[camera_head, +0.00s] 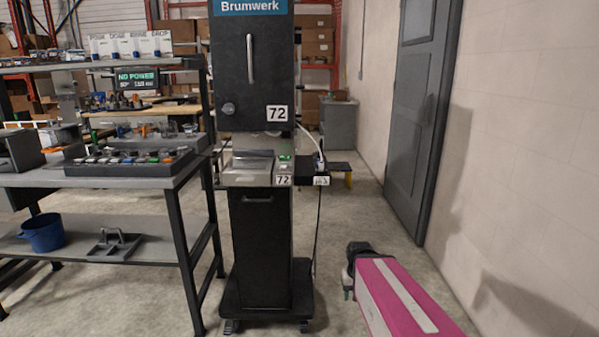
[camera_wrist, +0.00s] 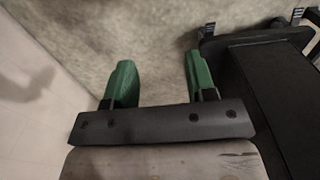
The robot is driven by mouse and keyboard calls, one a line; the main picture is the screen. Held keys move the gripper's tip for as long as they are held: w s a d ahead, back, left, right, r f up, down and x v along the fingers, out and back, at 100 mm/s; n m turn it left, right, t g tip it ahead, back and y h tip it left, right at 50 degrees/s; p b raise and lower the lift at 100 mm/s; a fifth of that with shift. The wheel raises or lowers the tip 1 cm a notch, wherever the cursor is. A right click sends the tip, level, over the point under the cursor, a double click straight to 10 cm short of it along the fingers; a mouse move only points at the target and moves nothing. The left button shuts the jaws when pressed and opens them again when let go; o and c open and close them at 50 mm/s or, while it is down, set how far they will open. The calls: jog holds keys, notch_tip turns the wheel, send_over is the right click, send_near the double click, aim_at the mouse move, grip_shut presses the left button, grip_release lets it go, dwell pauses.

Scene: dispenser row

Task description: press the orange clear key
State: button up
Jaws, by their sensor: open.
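A dark key panel (camera_head: 128,161) with a row of small coloured keys lies on the workbench at the left in the head view. One small key (camera_head: 167,160) near its right end looks orange; its marking is too small to read. My gripper (camera_head: 348,292) is low at the right, past the foot of the black dispenser and far from the panel. In the wrist view its two green fingers (camera_wrist: 160,80) are spread apart with nothing between them, over bare floor. The key panel does not show in the wrist view.
The black Brumwerk dispenser (camera_head: 252,75), numbered 72, stands between the workbench (camera_head: 190,172) and my arm. A display (camera_head: 137,78) above the bench reads "NO POWER". A blue bucket (camera_head: 43,232) is on the lower shelf. A wall and grey door (camera_head: 413,110) are at right.

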jog(key=shift+s, duration=0.1)
grip_shut()
dwell(1.8)
